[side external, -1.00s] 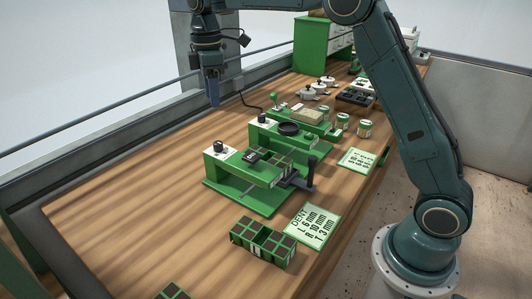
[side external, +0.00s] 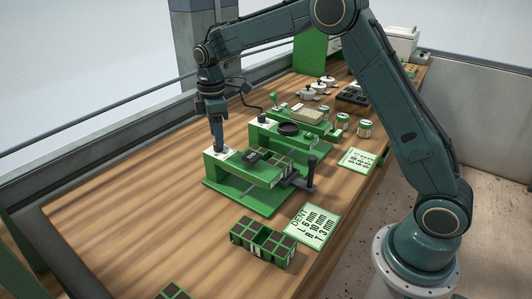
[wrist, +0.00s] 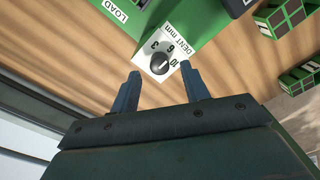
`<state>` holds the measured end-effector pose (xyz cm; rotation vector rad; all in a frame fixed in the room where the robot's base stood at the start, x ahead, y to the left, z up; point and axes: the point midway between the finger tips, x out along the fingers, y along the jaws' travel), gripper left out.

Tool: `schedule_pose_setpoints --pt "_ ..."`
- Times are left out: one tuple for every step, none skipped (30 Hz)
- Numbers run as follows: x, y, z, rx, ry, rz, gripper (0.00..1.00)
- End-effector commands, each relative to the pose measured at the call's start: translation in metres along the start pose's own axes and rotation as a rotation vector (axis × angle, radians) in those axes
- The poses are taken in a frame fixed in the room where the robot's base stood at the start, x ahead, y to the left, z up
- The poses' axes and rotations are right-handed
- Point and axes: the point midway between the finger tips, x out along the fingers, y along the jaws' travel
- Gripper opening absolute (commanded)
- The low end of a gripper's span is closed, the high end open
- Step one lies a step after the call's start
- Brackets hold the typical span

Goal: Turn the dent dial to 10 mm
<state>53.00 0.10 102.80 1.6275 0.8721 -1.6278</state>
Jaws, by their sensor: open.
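The dent dial (wrist: 159,63) is a dark round knob on a white plate marked DENT mm with 3, 6 and 10. It sits on the green dent station (side external: 258,173). A small light mark shows on the knob, on the side towards the 10, but I cannot tell its exact setting. My gripper (wrist: 160,72) is open, with one finger to each side of the knob in the wrist view. Contact with the knob is not visible. In the side view my gripper (side external: 219,149) points down over the station's left end and mostly hides the dial.
A card (side external: 311,226) reads DENT, L 6 mm, R 10 mm, T 3 mm. A green seedling tray (side external: 263,243) stands in front. Another green station (side external: 290,142) with a black dish is just behind. Wooden table is clear at left.

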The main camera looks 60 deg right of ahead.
Motion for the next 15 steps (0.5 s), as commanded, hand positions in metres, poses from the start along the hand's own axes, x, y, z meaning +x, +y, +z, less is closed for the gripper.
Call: schedule_pose_setpoints --pt "0.007 0.0 0.0 0.0 -0.001 -0.002 0.46" --pt "0.01 0.0 0.0 0.0 -0.001 -0.002 0.46" --pt "0.014 0.0 0.0 0.0 -0.001 -0.002 0.46" --pt "0.016 0.0 0.0 0.0 -0.001 -0.002 0.46" --pt "0.018 0.0 0.0 0.0 -0.001 -0.001 0.46" --pt "0.021 0.0 0.0 0.0 0.0 0.0 0.46" --pt "0.022 0.0 0.0 0.0 0.0 0.0 0.46" --pt "0.024 0.0 0.0 0.0 0.0 0.0 0.46" --pt "0.025 0.0 0.0 0.0 0.0 0.0 0.46" --pt "0.025 0.0 0.0 0.0 0.0 0.0 0.46" --pt "0.026 0.0 0.0 0.0 0.0 0.0 0.46" --pt "0.026 0.0 0.0 0.0 0.0 0.0 0.46" --pt "0.026 0.0 0.0 0.0 0.0 0.0 0.46" --pt "0.027 0.0 0.0 0.0 0.0 0.0 0.46" --pt "0.026 0.0 0.0 0.0 0.0 0.0 0.46"
